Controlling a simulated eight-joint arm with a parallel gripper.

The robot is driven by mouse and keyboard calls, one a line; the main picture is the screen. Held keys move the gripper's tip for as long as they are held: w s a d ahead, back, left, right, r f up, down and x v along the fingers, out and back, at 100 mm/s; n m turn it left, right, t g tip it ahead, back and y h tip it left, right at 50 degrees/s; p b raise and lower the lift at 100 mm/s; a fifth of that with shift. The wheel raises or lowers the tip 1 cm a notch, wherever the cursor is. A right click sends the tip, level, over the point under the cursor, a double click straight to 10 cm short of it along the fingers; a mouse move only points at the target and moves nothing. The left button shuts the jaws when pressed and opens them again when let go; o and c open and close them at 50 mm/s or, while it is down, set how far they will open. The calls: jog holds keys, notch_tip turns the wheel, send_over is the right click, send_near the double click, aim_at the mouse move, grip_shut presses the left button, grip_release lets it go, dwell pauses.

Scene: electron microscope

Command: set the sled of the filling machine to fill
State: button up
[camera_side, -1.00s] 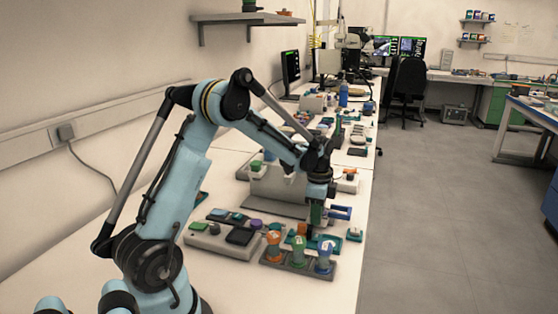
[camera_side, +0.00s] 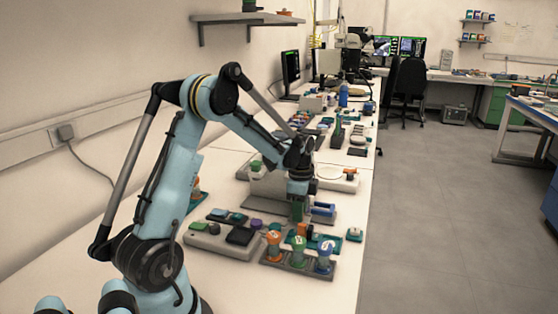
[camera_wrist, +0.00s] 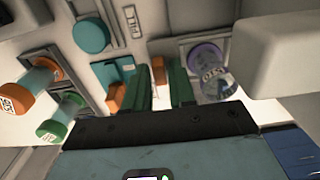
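The filling machine (camera_side: 272,186) is a pale block with a dark base plate at the bench middle. In the wrist view its pale block (camera_wrist: 270,55) is at the right. A clear vial with a purple cap (camera_wrist: 206,56) stands on a grey plate (camera_wrist: 186,42) beside it. I cannot tell clearly which part is the sled. My gripper (camera_side: 297,219) hangs just in front of the machine; its green fingers (camera_wrist: 159,96) are apart with nothing held between them. The purple-capped vial is not distinguishable behind my gripper in the side view.
A rack with an orange vial (camera_side: 273,245), a green vial (camera_side: 298,251) and a blue vial (camera_side: 323,256) stands near. A teal tray (camera_side: 326,244) with orange parts lies between rack and gripper. A grey console (camera_side: 215,242) is at left. The bench's right edge is close.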

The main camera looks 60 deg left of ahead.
notch_tip(320, 180, up, 12)
dwell(0.6)
jog(key=shift+w+d, duration=0.15)
jog(key=shift+w, duration=0.1)
jog(key=c, duration=0.3)
jog(key=w+d+g+y, duration=0.1)
jog(key=w+d, duration=0.1)
jog(key=w+d+f+g+y, duration=0.1)
jog(key=w+d, duration=0.2)
jog(key=w+d+g+y, duration=0.1)
jog(key=w+d, duration=0.1)
jog(key=shift+w+d+f, duration=0.15)
jog(key=shift+w, duration=0.15)
grip_shut()
send_near(305, 220)
jog(key=f, duration=0.1)
jog(key=w+d+f, duration=0.1)
jog(key=f, duration=0.2)
jog(key=shift+w+d+f, duration=0.2)
jog(key=shift+f, duration=0.15)
jog(key=shift+s+a+r, duration=0.1)
jog(key=shift+s+a, duration=1.15)
jog(key=shift+s, duration=0.05)
